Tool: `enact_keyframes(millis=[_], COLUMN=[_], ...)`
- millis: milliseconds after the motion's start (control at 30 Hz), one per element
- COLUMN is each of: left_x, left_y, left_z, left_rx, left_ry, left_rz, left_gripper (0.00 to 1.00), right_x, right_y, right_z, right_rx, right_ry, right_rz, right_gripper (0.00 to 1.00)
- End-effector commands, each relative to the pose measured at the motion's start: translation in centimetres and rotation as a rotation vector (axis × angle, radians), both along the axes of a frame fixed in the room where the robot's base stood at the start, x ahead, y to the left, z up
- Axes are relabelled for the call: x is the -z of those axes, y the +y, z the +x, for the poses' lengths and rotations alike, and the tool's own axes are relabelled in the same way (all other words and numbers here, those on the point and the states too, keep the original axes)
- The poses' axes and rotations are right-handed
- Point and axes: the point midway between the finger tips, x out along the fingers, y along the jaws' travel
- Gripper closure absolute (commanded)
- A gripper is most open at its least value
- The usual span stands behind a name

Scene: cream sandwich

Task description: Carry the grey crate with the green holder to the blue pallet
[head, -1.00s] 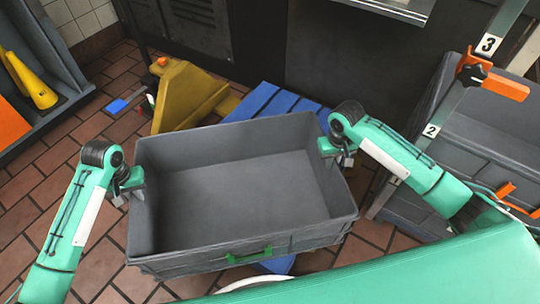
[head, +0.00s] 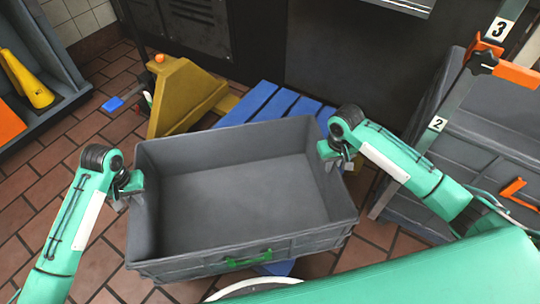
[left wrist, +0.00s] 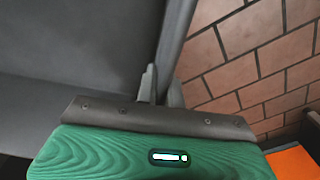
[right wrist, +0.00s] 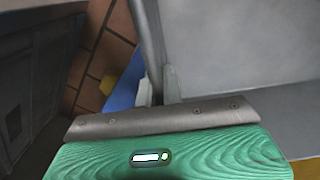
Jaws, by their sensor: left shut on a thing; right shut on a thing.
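The grey crate (head: 225,145) is empty and held in front of me, slightly tilted in the head view. Its green holder (head: 248,258) is on the near wall. My left gripper (head: 130,187) is shut on the crate's left wall, and my right gripper (head: 333,155) is shut on its right wall. In the left wrist view the fingers (left wrist: 150,88) clasp the wall's rim; the right wrist view shows the same with the right fingers (right wrist: 158,88). The blue pallet (head: 285,103) lies on the floor beyond the crate, its near part hidden by the crate.
A yellow pallet jack (head: 187,92) stands left of the pallet. Other grey crates (head: 490,150) stand at right behind a numbered post (head: 450,105). A shelf with a yellow cone (head: 28,80) is at far left. Dark cabinets (head: 350,45) close off the back.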

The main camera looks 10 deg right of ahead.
Motion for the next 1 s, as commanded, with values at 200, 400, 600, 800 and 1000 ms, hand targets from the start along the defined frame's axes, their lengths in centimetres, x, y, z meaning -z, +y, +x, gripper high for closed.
enact_keyframes(millis=[200, 400, 600, 800, 1000], left_x=[0.9, 1.4, 1.4, 1.1, -1.6], left_y=[0.0, 0.0, 0.0, 0.0, 0.0], left_z=[0.1, 0.0, 0.0, 0.0, 0.1], left_rx=[-0.002, -0.002, -0.001, -0.001, 0.0], left_ry=[-0.004, -0.001, 0.0, -0.001, -0.005], left_rz=[-0.001, 0.0, 0.0, 0.0, -0.002], left_gripper=[1.0, 0.83, 0.69, 0.69, 0.69], right_x=[0.9, 1.4, 1.4, 1.4, 1.4], right_y=[0.1, 0.1, 0.0, 0.0, 0.0], right_z=[0.1, 0.0, 0.0, 0.0, 0.0], right_rx=[0.0, 0.0, 0.0, 0.0, 0.0], right_ry=[-0.003, 0.0, 0.0, 0.0, 0.0], right_rz=[0.002, 0.001, 0.001, 0.0, 0.0], right_gripper=[1.0, 0.84, 0.7, 0.7, 0.7])
